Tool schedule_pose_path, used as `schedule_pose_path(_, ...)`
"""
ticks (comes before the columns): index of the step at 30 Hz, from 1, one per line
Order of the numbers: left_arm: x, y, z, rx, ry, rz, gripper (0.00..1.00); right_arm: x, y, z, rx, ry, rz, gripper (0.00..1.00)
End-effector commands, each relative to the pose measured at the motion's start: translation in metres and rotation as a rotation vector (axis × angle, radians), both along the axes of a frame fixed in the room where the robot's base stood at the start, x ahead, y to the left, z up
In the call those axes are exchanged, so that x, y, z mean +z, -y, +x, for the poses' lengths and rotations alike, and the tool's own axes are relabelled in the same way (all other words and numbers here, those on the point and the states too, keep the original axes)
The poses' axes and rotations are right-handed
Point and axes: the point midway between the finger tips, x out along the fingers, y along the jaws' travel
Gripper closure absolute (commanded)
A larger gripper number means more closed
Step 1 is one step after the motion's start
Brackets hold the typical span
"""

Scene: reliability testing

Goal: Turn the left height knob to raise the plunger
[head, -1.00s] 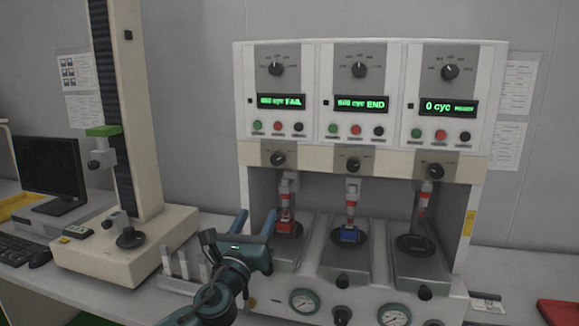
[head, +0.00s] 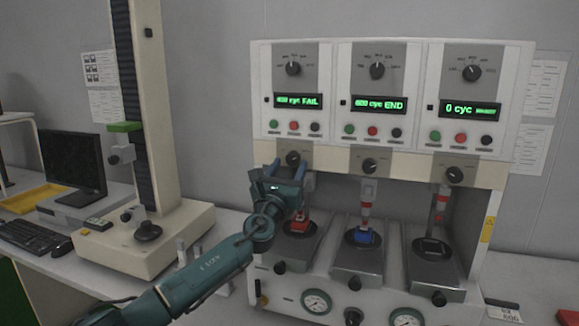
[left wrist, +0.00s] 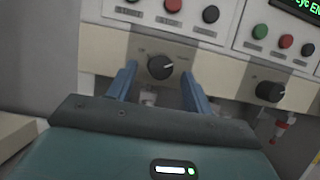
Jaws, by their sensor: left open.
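The left height knob (head: 292,158) is a black round knob on the beige strip of the tester, below the left panel. It also shows in the left wrist view (left wrist: 160,67) with a pale pointer line toward the right. My left gripper (head: 291,171) is open in front of this knob. In the left wrist view its blue fingers (left wrist: 160,80) stand on either side of the knob, with gaps visible; depth and contact are hard to tell. The left plunger is mostly hidden behind my gripper; a red block (head: 299,222) shows at its station. My right gripper is not in view.
Middle (head: 370,166) and right (head: 454,174) height knobs sit on the same strip. Buttons (head: 294,127) and displays (head: 298,101) are close above. A tall test stand (head: 150,235) and a monitor (head: 72,165) stand left.

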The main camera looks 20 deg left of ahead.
Motion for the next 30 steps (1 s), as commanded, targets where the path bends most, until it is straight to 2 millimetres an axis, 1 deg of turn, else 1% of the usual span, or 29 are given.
schedule_pose_path(3, 0.0032, 0.0009, 0.0071, -0.001, 0.0, 0.001, 0.49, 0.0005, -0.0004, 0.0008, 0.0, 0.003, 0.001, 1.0)
schedule_pose_path(6, 0.0037, 0.0007, 0.0095, -0.001, -0.001, 0.0, 0.49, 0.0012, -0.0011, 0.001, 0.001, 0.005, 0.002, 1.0)
schedule_pose_path(14, 0.0041, 0.0006, 0.0098, -0.001, -0.001, 0.0, 0.5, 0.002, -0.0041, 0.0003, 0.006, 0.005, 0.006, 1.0)
schedule_pose_path(30, 0.0039, 0.0005, 0.0095, -0.001, -0.001, 0.0, 0.93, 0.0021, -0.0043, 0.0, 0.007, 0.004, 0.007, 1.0)
